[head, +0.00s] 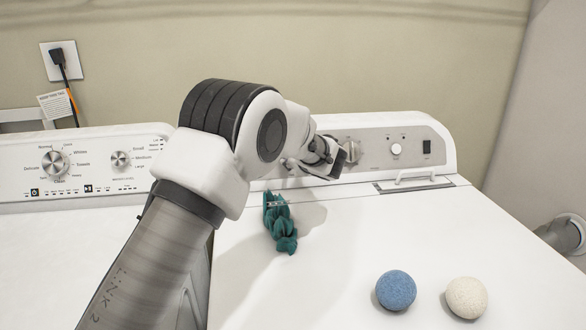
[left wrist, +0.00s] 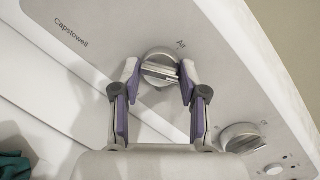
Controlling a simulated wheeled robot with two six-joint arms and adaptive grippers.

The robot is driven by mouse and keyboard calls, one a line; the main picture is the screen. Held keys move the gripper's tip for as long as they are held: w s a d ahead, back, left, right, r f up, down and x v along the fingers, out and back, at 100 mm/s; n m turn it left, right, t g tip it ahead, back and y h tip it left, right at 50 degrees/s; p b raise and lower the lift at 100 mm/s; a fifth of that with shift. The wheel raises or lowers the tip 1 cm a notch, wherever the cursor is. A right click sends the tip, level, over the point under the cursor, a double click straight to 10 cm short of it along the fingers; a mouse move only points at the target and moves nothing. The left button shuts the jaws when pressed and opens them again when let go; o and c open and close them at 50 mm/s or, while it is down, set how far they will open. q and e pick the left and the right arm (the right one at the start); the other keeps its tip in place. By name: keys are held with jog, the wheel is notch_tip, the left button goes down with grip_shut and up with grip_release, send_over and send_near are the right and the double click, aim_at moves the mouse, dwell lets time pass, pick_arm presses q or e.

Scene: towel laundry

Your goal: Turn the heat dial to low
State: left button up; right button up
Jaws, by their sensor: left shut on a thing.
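In the left wrist view a round silver dial (left wrist: 160,66) with a raised grip bar sits on the white control panel (left wrist: 92,70). In the head view my left gripper (head: 322,165) is at the right-hand machine's panel, and the arm hides the held dial. A second silver dial (left wrist: 240,138) is to its right; it also shows in the head view (head: 351,149). My right gripper is out of view.
A crumpled teal cloth (head: 279,222), a blue ball (head: 396,290) and a cream ball (head: 466,297) lie on the white machine top (head: 340,250). A round button (head: 396,149) and black switch (head: 427,146) are farther right. Another panel (head: 95,165) with two dials stands left.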

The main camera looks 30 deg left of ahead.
pick_arm(q)
jog(key=shift+n+b, duration=0.55)
jog(key=shift+n, duration=0.35)
jog(key=shift+r, duration=0.1)
jog(key=shift+r+n, duration=0.1)
jog(key=shift+n, duration=0.2)
jog(key=o, duration=0.9)
jog(key=shift+w, duration=0.1)
jog(key=shift+c, duration=0.2)
jog(key=shift+o, duration=1.3)
jog(key=shift+w+f, duration=0.15)
jog(key=shift+f, duration=0.05)
jog(key=v, duration=1.2)
jog(key=shift+w+r, duration=0.1)
jog(key=shift+r, duration=0.05)
